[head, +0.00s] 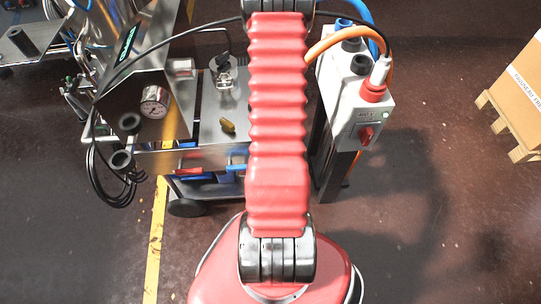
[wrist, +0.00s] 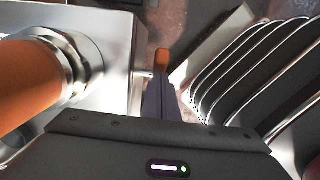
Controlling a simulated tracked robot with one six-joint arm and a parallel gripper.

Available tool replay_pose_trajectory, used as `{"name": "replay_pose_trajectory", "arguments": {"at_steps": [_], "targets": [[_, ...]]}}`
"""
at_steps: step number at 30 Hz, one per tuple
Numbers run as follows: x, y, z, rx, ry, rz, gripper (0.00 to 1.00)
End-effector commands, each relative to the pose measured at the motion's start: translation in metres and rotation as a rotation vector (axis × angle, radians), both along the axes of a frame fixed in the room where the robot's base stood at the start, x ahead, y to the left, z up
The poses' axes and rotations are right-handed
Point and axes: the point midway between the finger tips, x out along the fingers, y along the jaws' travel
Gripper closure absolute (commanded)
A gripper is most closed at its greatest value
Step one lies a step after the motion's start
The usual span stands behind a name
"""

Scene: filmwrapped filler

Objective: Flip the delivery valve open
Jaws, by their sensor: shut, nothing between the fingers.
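In the wrist view, a small orange grip (wrist: 161,60) stands just beyond my fingertips. A short thin metal stem beside it reaches toward a pale metal block (wrist: 117,70) on the left. It looks like the valve's lever; whether it is open or closed I cannot tell. My gripper (wrist: 160,82) is shut and empty, with its dark fingers pointing at the orange grip. Whether they touch it is unclear. In the head view my red arm covers the middle of the scene, and neither my gripper nor the orange grip can be made out there.
A thick orange hose with a metal fitting (wrist: 82,62) is close on the left; dark curved ribs (wrist: 245,75) are close on the right. The head view shows a steel machine with a gauge (head: 154,102), a grey switch box (head: 350,85) and a carton (head: 522,80). Floor is clear at lower right.

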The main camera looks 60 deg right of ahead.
Motion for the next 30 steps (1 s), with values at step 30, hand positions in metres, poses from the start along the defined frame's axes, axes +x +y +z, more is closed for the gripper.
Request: {"name": "replay_pose_trajectory", "arguments": {"at_steps": [30], "targets": [[-0.042,-0.032,-0.022,0.000,0.000,0.008,1.00]]}}
